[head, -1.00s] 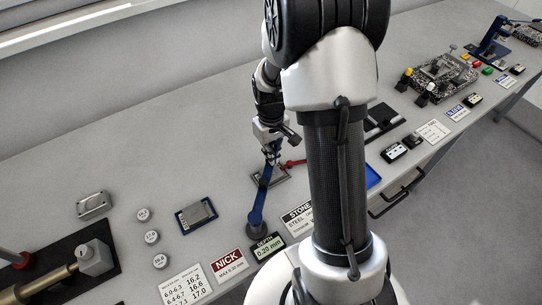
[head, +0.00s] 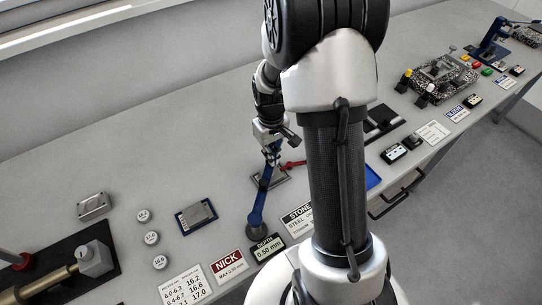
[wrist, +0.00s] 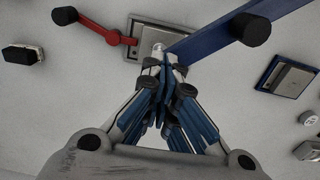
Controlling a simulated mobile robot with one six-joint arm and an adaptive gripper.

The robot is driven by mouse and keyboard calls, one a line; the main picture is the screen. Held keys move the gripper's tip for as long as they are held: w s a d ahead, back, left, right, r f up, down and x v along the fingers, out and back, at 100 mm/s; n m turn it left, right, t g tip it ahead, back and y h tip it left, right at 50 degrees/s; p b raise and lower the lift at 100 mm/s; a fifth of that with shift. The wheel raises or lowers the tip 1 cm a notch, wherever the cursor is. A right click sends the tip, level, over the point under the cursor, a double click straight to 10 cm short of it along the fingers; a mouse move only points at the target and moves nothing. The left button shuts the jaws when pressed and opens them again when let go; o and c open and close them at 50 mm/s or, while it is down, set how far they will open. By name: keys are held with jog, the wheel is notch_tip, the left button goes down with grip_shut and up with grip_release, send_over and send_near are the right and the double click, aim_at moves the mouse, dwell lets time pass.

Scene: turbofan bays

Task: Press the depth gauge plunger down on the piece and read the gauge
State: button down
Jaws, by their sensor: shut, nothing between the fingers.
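The depth gauge has a blue arm (head: 262,196) that reaches from a dark round post (head: 257,220) to the grey holder (head: 284,180); the arm also shows in the wrist view (wrist: 222,34). Its display (head: 267,248) reads 0.50 mm. In the wrist view a small pale plunger tip (wrist: 158,47) shows at the arm's end, over the piece in the grey holder (wrist: 142,29). My gripper (head: 272,160) is shut and empty, right at the plunger. The fingertips (wrist: 166,62) partly hide it, so I cannot tell contact. The piece is mostly hidden.
A blue-framed plate (head: 197,214), round weights (head: 151,237), a NICK card (head: 229,265) and a number card (head: 183,287) lie to the left. The bench behind is clear.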

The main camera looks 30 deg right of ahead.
jog(key=shift+s+f, duration=0.15)
notch_tip(320, 180, up, 9)
jog(key=p, duration=0.6)
dwell(0.5)
jog(key=shift+f, duration=0.15)
jog(key=s+a+r+t+b, duration=0.1)
jog(key=s+a+r+b, duration=0.1)
jog(key=s+a+r, duration=0.35)
jog(key=s+a+r+t+b, duration=0.1)
jog(key=s+a+r+t, duration=0.1)
jog(key=r, duration=0.6)
jog(key=s+a+r+b, duration=0.1)
jog(key=s+a, duration=0.1)
jog(key=s, duration=0.4)
jog(key=s+a+t+b, duration=0.1)
jog(key=s+a+b, duration=0.1)
jog(key=s, duration=0.4)
jog(key=shift+a+r+t, duration=0.3)
jog(key=shift+a+r, duration=0.05)
jog(key=shift+a, duration=0.1)
